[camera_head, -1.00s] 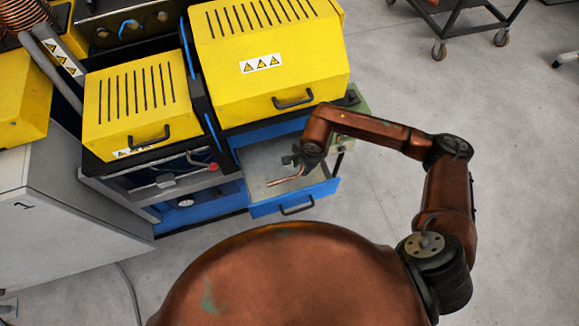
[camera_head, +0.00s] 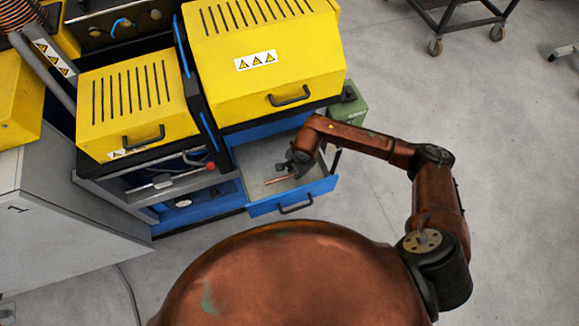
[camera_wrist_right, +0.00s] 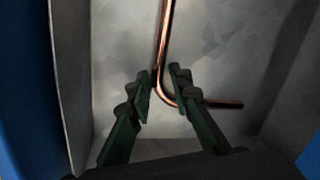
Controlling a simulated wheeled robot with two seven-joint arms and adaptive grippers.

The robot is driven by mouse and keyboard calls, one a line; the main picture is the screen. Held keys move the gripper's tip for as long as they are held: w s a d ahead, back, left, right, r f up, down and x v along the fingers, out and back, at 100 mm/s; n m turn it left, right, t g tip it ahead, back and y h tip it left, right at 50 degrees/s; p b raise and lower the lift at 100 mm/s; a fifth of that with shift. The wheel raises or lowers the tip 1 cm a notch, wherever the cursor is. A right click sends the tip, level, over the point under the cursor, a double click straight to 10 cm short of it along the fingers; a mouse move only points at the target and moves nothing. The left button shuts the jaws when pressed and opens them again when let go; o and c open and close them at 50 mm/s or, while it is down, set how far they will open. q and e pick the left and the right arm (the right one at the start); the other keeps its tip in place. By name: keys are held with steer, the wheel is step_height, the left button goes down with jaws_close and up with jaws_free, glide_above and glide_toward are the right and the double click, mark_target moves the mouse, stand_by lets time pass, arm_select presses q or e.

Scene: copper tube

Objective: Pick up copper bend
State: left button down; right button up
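The copper bend (camera_wrist_right: 163,45) is a thin L-shaped tube lying in the open drawer. In the head view its straight leg (camera_head: 279,180) shows as a thin copper line; the rest is hidden behind the gripper. My right gripper (camera_head: 289,170) is inside the drawer, low over the tube. In the right wrist view its two fingers (camera_wrist_right: 161,78) are apart, one on each side of the tube close to its bend. The short leg passes beyond the right finger. A narrow gap shows between the fingertips, so they do not look closed on the tube. My left gripper is not in view.
The blue-fronted drawer (camera_head: 322,189) has grey walls close around the gripper. Yellow machine covers (camera_head: 262,60) stand above and behind it. A green box (camera_head: 347,108) is behind my right forearm.

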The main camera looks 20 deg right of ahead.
jaws_close()
steer(key=shift+r, duration=0.1)
